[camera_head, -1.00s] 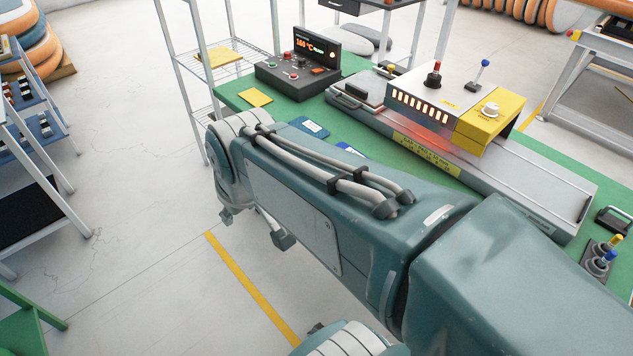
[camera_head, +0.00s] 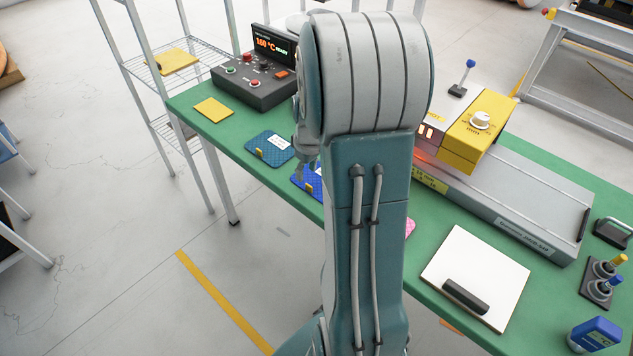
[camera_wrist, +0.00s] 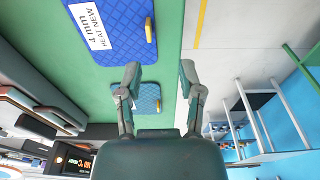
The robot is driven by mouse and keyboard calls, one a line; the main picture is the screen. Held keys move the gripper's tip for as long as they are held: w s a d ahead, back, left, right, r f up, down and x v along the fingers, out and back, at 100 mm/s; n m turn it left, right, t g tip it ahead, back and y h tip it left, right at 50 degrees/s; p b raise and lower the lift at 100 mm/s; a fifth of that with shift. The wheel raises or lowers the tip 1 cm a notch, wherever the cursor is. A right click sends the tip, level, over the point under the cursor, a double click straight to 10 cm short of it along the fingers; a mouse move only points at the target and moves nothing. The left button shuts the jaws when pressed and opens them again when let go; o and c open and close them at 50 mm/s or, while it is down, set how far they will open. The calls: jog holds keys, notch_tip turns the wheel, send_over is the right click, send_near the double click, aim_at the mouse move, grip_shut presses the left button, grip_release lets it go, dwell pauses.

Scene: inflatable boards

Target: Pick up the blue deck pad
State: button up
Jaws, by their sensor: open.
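The blue deck pad (camera_head: 308,182) lies on the green table near its front edge, partly hidden by my arm in the head view. In the wrist view a blue quilted pad (camera_wrist: 140,22) with a white "HEAT NEW 4 mm" label and a yellow tab fills the top left. A darker blue pad (camera_head: 269,147) lies to the left of it in the head view. It seems to be the smaller pad (camera_wrist: 149,99) beyond the left finger in the wrist view. My gripper (camera_wrist: 160,75) is open and empty, its fingers apart over the table's edge side.
The green table (camera_head: 233,139) also holds a control box (camera_head: 262,86), a yellow sheet (camera_head: 214,110), a pink pad (camera_head: 410,228) mostly behind my arm, a white board (camera_head: 485,265) and a long grey machine (camera_head: 520,205). A wire shelf (camera_head: 170,80) stands at the left. The floor in front is clear.

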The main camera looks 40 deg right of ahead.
send_over(307, 191)
jog(key=d, duration=0.1)
jog(key=f, duration=0.4)
jog(key=shift+s+f, duration=0.1)
jog(key=shift+s, duration=0.3)
jog(key=f, duration=0.3)
jog(key=shift+w+a+f, duration=0.2)
jog(key=shift+a, duration=0.15)
jog(key=shift+a+f, duration=0.2)
jog(key=shift+f, duration=0.05)
jog(key=shift+d, duration=0.25)
jog(key=shift+c, duration=1)
jog(key=shift+d, duration=0.15)
grip_shut()
